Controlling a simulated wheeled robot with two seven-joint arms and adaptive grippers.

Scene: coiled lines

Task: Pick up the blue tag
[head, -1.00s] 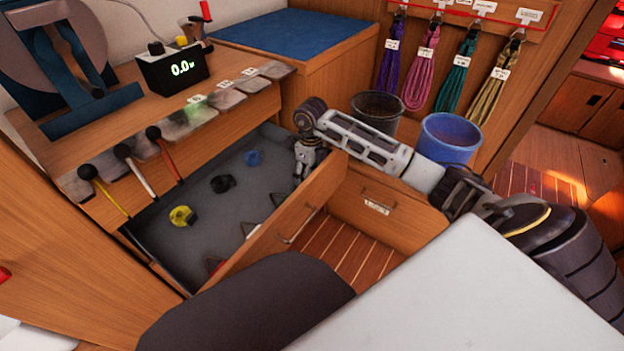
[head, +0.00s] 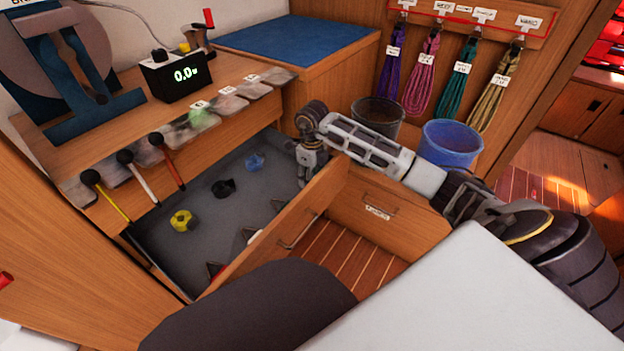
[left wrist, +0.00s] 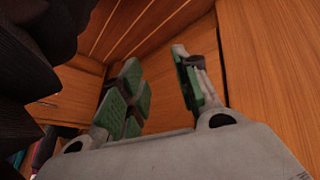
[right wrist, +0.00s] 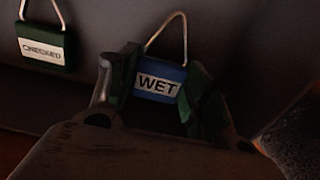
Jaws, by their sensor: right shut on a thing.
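The blue tag (right wrist: 160,85), with a white label reading WET and a wire loop, is between the fingers of my right gripper (right wrist: 154,90) in the right wrist view. That gripper is shut on it. In the head view my right gripper (head: 311,172) points down into the right end of the open drawer, and the tag cannot be made out there. My left gripper (left wrist: 160,95) is open and empty in front of wooden panels, and is out of the head view.
The drawer (head: 275,245) also holds a yellow piece (head: 181,221), a black piece (head: 223,188) and a blue piece (head: 255,161). A blue bucket (head: 452,145) and a dark bucket (head: 379,116) stand behind my right arm.

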